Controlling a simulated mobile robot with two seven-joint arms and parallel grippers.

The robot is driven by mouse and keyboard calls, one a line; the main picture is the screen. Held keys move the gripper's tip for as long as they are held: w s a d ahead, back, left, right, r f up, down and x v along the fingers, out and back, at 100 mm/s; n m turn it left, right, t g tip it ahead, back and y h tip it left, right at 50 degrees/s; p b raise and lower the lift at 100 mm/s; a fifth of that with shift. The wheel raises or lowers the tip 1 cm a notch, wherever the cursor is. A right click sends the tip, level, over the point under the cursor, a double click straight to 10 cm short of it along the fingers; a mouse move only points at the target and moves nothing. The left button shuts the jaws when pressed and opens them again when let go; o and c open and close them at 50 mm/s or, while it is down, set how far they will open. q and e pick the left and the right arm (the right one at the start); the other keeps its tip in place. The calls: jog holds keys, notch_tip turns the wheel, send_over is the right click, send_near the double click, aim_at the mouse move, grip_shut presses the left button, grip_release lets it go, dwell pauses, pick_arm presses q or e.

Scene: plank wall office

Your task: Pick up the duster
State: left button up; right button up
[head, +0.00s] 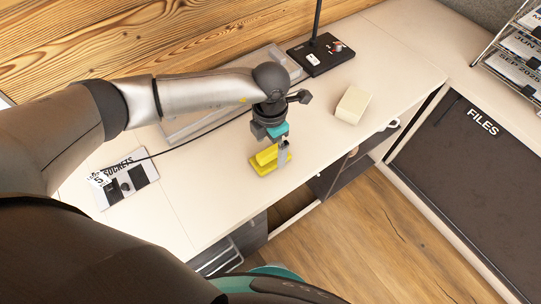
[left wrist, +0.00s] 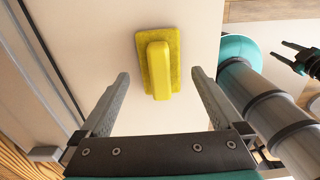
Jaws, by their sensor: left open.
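The duster is a yellow block with a raised yellow handle (head: 264,160), lying on the white desk near its front edge. In the left wrist view the duster (left wrist: 159,62) lies flat, handle up, ahead of and between the fingertips. My left gripper (head: 282,152) is above the duster in the head view, pointing down, and covers part of it. In the left wrist view the left gripper (left wrist: 160,84) is open with nothing between its fingers. My right gripper (left wrist: 302,58) shows at the right edge of the left wrist view, its two fingers apart. It is out of the head view.
A cream block (head: 352,105) stands right of the duster. A black lamp base (head: 320,54) and a clear tray (head: 185,122) are behind. A socket panel (head: 124,178) with a cable lies at the left. A files cabinet (head: 470,160) stands right.

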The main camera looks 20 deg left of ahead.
aim_at(271, 150)
pick_arm(q)
jog(key=shift+f, duration=1.45)
jog(key=shift+c, duration=0.4)
jog(key=c, duration=1.3)
jog(key=shift+o, duration=0.2)
jog(key=shift+r, duration=0.2)
notch_tip(271, 150, up, 20)
jog(key=p, duration=0.2)
jog(key=shift+p, duration=0.35)
jog(key=shift+f, duration=0.1)
